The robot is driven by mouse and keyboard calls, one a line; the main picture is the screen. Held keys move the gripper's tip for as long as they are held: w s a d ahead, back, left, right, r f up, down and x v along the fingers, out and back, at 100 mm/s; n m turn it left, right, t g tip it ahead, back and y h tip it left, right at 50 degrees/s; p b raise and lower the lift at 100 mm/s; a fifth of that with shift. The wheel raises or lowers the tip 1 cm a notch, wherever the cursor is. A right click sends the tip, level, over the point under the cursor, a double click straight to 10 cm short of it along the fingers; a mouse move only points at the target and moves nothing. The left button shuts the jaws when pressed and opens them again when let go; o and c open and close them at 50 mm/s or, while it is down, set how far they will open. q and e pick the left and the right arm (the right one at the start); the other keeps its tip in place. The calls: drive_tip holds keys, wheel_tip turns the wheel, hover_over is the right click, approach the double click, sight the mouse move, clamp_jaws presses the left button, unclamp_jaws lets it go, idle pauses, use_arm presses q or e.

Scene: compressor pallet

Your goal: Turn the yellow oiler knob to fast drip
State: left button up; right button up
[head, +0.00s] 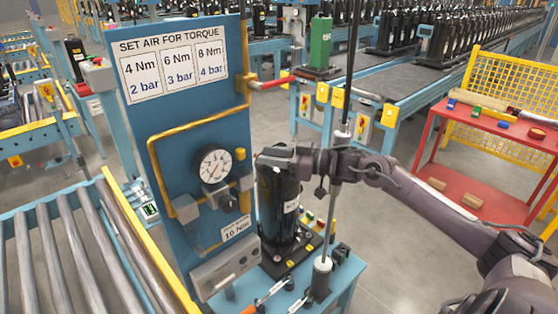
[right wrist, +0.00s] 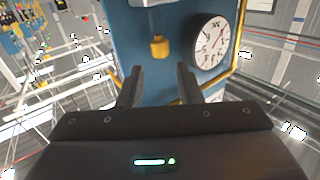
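The yellow oiler knob (head: 240,154) sits at the top of the oiler, just right of the round pressure gauge (head: 213,165) on the blue panel (head: 165,105). My right gripper (head: 264,160) reaches in from the right with its fingers pointing at the knob, a short way off it. In the right wrist view the yellow knob (right wrist: 160,46) shows beyond and between the two spread fingertips (right wrist: 158,85), with nothing held between them. The gauge also shows there to the right (right wrist: 212,42). The knob's drip marking cannot be read. My left gripper is not in view.
A black compressor (head: 280,205) stands right behind my right gripper, on the teal bench. A thin vertical rod (head: 347,90) passes by my forearm. A yellow pipe (head: 200,123) runs along the panel. A roller conveyor (head: 70,250) is at left, a red cart (head: 480,150) at right.

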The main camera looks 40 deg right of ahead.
drive_tip(key=shift+v, duration=1.05)
drive_tip(key=m+t+h+p, duration=0.5)
drive_tip(key=m+h+p, duration=0.2)
drive_tip(key=h, duration=0.3)
approach(243, 153)
drive_tip(key=w, duration=0.3)
drive_tip(key=w+p, duration=0.1)
drive_tip(key=w, duration=0.1)
drive_tip(key=w+a, duration=0.1)
drive_tip(key=w, duration=0.2)
drive_tip(key=shift+r+p, duration=0.35)
drive_tip(key=shift+w+f, duration=0.15)
drive_tip(key=shift+w, duration=0.35)
